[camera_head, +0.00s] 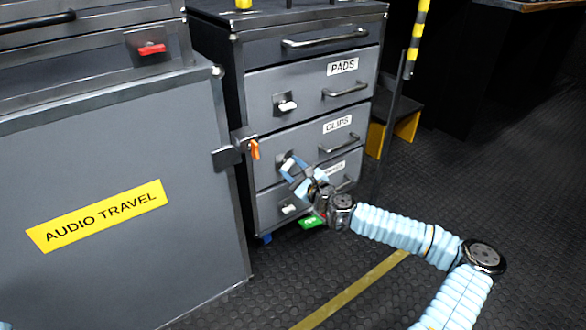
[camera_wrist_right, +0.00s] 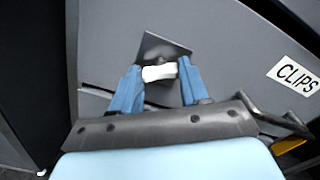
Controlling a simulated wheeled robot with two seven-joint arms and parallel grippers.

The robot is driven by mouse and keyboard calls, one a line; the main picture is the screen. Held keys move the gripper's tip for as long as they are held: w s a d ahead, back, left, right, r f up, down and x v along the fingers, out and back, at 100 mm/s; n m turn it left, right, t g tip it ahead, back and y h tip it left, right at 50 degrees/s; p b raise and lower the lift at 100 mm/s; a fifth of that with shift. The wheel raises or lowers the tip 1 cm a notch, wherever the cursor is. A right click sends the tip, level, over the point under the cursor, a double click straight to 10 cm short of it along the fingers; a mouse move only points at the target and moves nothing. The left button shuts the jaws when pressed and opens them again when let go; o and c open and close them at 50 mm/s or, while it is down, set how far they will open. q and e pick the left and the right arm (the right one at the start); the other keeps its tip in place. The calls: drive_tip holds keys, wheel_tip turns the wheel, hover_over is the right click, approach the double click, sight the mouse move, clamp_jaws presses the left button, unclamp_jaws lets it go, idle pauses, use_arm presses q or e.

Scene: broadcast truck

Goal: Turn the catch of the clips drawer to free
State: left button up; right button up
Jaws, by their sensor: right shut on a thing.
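The clips drawer (camera_head: 318,136) is the middle drawer of a grey cabinet, with a white CLIPS label. It also shows in the right wrist view (camera_wrist_right: 225,50). Its catch is a white knob (camera_wrist_right: 160,72) on a dark square plate (camera_wrist_right: 158,48). In the right wrist view the knob lies roughly level across the plate. My right gripper (camera_head: 289,166) is at this drawer, and its blue fingers are shut on the knob from both sides.
The pads drawer (camera_head: 310,85) above has its own white catch (camera_head: 287,106). An orange lever (camera_head: 254,149) sits close left of the clips catch. A grey AUDIO TRAVEL case (camera_head: 120,180) stands at the left. The floor at right is open, with a yellow stripe (camera_head: 350,290).

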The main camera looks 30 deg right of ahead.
drive_tip(key=n, duration=0.4)
drive_tip(key=shift+a+f+n, duration=0.1)
drive_tip(key=shift+n, duration=0.2)
drive_tip(key=n, duration=0.5)
drive_tip(key=shift+f+b, duration=0.1)
drive_tip(key=shift+b, duration=0.2)
drive_tip(key=shift+n, duration=0.3)
drive_tip(key=o, duration=1.1)
drive_tip(key=shift+c, duration=0.2)
drive_tip(key=s+d+p, duration=0.1)
drive_tip(key=s+p, duration=0.1)
drive_tip(key=s, duration=1.1)
drive_tip(key=shift+s, duration=0.4)
